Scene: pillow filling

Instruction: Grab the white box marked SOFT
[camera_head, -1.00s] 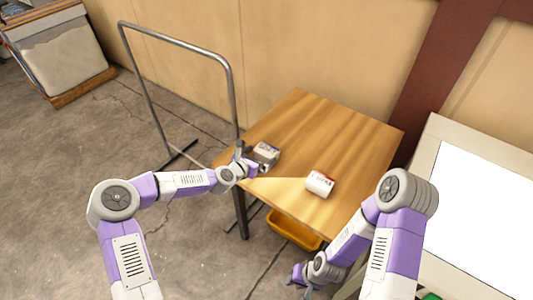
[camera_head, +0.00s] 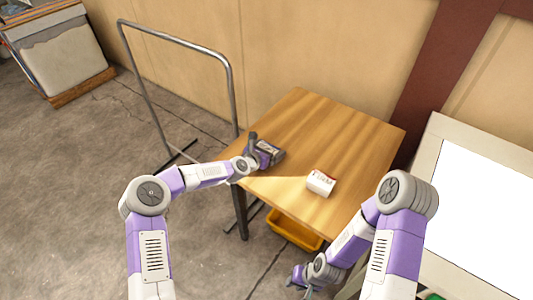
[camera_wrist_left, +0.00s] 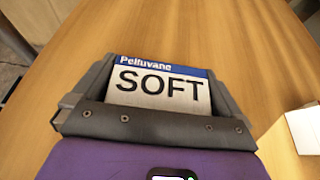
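The white box marked SOFT (camera_wrist_left: 160,90), with a blue top band, lies on the wooden table (camera_head: 335,130). In the left wrist view it sits between the two dark grey fingers of my left gripper (camera_wrist_left: 162,64), with its label readable. The fingers are spread about as wide as the box and lie close along its sides; whether they press on it I cannot tell. In the head view my left gripper (camera_head: 269,153) mostly covers the box at the table's left side. My right gripper (camera_head: 309,291) hangs low by the bottom edge, below the tabletop, partly cut off.
A second white box with red print (camera_head: 320,183) lies right of my left gripper, with bare table between. A metal rail frame (camera_head: 232,95) stands at the table's left. A yellow bin (camera_head: 293,231) is under the table. A white-topped stand (camera_head: 480,220) is at right.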

